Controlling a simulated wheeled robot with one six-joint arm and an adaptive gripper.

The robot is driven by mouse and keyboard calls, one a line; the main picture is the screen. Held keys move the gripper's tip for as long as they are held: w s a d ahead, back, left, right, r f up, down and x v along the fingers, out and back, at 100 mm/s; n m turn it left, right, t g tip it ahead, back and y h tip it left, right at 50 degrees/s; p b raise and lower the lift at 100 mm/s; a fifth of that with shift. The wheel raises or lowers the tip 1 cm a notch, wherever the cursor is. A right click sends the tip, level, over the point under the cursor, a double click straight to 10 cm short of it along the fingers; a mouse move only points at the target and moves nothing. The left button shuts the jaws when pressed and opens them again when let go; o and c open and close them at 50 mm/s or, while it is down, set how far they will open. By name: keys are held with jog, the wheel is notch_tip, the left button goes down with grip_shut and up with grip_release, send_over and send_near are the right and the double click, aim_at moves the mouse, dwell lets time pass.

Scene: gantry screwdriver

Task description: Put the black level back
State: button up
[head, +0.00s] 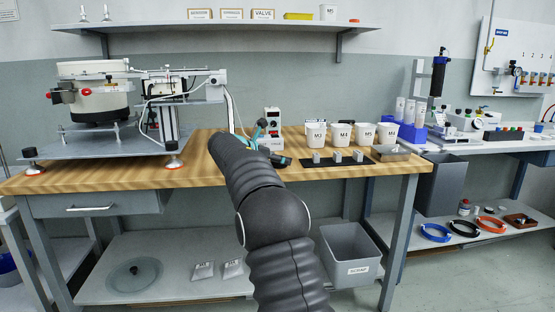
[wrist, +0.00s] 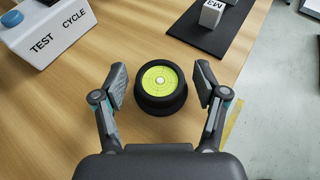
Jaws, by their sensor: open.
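The black level (wrist: 160,104) is a round black puck with a yellow-green bullseye face, in the middle of the wrist view. It stands flat on the wooden bench top. My gripper (wrist: 160,78) is open, with one finger on each side of the level and a visible gap to both. In the head view my gripper (head: 262,138) is low over the bench, by the white control box, and I cannot make out the level clearly there.
The white TEST CYCLE box (wrist: 45,32) is left of the level. A black mat (wrist: 205,35) with a block marked M3 (wrist: 212,12) lies beyond it to the right. White labelled cups (head: 340,134) stand behind the mat. Yellow tape (wrist: 231,122) lies near the bench edge.

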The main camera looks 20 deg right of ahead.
jog(key=p+v, duration=0.1)
jog(key=v, duration=1.1)
jog(key=shift+r, duration=0.15)
jog(key=s+a+f+m+y, duration=0.2)
jog(key=s+m+y, duration=0.25)
jog(key=s, duration=0.75)
jog(key=s+a+f+m+y, duration=0.25)
jog(key=s+m, duration=0.35)
jog(key=s, duration=0.6)
jog(key=s+a+f+m+y, duration=0.2)
jog(key=s+f+m, duration=0.1)
jog(key=s, duration=0.4)
jog(key=s+a+f+m+y, duration=0.2)
jog(key=s+a+f+m, duration=0.1)
jog(key=s, duration=0.4)
jog(key=s+a+f+m+t+y, duration=0.1)
jog(key=s+a+f+m, duration=0.1)
jog(key=s+f+m, duration=0.3)
jog(key=s+f, duration=0.1)
jog(key=s, duration=0.2)
jog(key=shift+a+y, duration=0.35)
jog(key=shift+y, duration=0.05)
jog(key=shift+m, duration=0.25)
notch_tip(320, 180, up, 2)
jog(key=shift+r+p, duration=0.1)
jog(key=shift+p, duration=1.05)
